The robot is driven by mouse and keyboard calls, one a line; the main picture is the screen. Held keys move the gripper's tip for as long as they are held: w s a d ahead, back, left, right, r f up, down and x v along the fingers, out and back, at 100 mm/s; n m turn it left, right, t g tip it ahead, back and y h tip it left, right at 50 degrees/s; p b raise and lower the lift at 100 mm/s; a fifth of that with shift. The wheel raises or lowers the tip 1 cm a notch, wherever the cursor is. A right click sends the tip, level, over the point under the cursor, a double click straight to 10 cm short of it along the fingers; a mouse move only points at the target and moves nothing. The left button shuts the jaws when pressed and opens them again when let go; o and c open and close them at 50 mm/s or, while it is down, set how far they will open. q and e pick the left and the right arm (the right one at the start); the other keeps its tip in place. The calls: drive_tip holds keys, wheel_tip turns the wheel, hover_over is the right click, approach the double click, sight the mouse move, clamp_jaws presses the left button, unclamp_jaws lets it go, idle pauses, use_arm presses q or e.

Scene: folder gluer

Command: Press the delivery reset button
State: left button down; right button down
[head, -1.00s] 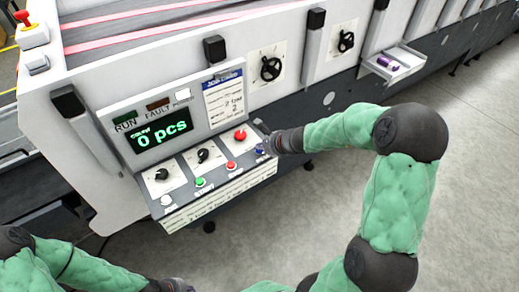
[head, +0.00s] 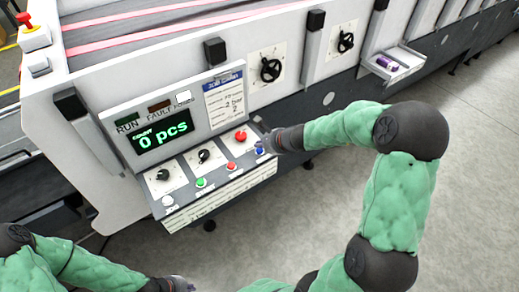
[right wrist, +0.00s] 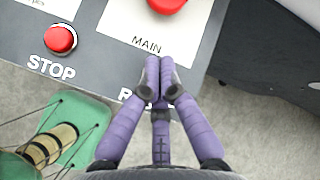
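The control panel (head: 215,175) has a row of push buttons: white, green, red and a blue one (head: 260,148) at its right end. My right gripper (head: 268,141) is at the panel's right end, right beside the blue button. In the right wrist view its purple fingers (right wrist: 160,68) are together with nothing seen between them. They cover part of a label starting with "R"; the blue button is hidden there, so contact cannot be told. The red STOP button (right wrist: 60,39) is to their left. My left gripper (head: 178,285) is at the bottom edge, its fingers unclear.
A red mushroom knob (head: 241,136) on a white plate marked MAIN (right wrist: 146,42) sits just above my right fingers. Two black rotary knobs are to its left. The display (head: 160,136) reads 0 pcs. Open floor (head: 460,150) lies right of the machine.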

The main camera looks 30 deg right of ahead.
sight(261, 151)
drive_tip(key=shift+r+p, duration=2.25)
drive_tip(key=shift+r, duration=0.35)
drive_tip(key=shift+f, duration=0.1)
